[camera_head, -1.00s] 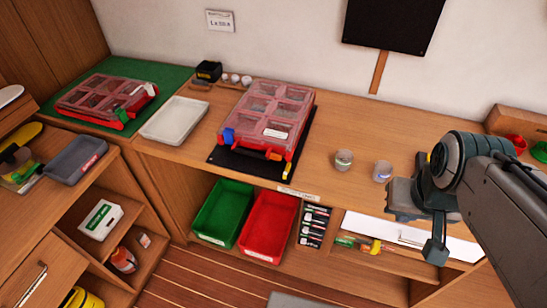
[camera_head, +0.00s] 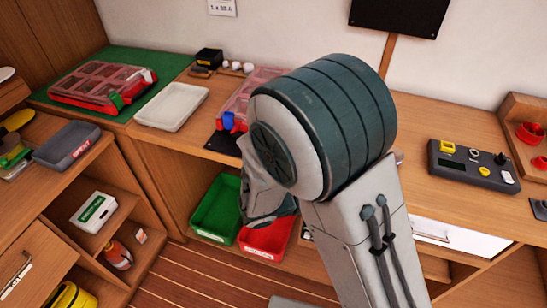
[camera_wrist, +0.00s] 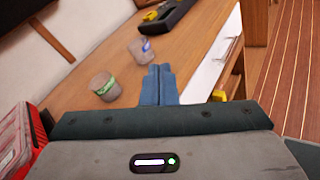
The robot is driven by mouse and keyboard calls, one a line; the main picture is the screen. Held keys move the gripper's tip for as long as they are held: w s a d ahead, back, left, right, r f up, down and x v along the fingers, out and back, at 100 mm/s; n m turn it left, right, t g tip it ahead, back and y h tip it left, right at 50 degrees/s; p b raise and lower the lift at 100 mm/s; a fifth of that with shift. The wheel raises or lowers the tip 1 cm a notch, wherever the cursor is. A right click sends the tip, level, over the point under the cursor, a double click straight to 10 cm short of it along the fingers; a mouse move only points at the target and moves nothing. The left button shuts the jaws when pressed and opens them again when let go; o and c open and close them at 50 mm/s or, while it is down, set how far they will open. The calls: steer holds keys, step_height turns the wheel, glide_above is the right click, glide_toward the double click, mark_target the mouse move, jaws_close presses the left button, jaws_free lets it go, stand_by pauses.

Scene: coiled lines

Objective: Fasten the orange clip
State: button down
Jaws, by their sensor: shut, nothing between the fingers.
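The red case with a clear lid (camera_head: 262,84) lies on a black mat (camera_head: 222,145) on the bench. Its blue clip (camera_head: 228,121) shows at the front left corner. The orange clip is hidden behind my arm in the head view and cannot be made out in the wrist view, where only the case's edge (camera_wrist: 18,140) shows at the left. My gripper (camera_wrist: 158,85) is shut and empty in the wrist view, over the bench beside two cups and to the right of the case. Its fingertips are hidden in the head view.
A green-banded cup (camera_wrist: 105,87) and a blue-banded cup (camera_wrist: 142,50) stand near my fingers. A dark control box (camera_head: 474,164) is at the right. A white tray (camera_head: 171,107) and another red case (camera_head: 103,86) are at the left. Green (camera_head: 215,208) and red (camera_head: 266,240) bins sit below.

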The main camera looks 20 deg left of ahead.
steer(key=s+a+f+n+t+y+b, duration=0.1)
steer(key=a+f+n+t+y, duration=0.3)
steer(key=a, duration=0.6)
steer(key=s+a+f+n+t+y+b, duration=0.1)
steer(key=s+a+f+n+t+y, duration=0.1)
steer(key=a+f+n+t+y, duration=0.2)
steer(key=a+n+t+y, duration=0.3)
steer(key=a+n, duration=0.3)
steer(key=shift+f+y, duration=0.35)
steer(key=shift+y, duration=0.05)
steer(key=shift+d, duration=0.1)
steer(key=r+x, duration=0.1)
steer(key=x, duration=0.3)
steer(key=p+x, duration=0.1)
steer(key=x, duration=0.3)
steer(key=r+p+x, duration=0.1)
steer(key=x, duration=0.3)
steer(key=shift+s+r, duration=0.25)
steer(key=shift+r, duration=0.15)
steer(key=shift+w+r+p, duration=0.25)
steer(key=shift+p, duration=0.05)
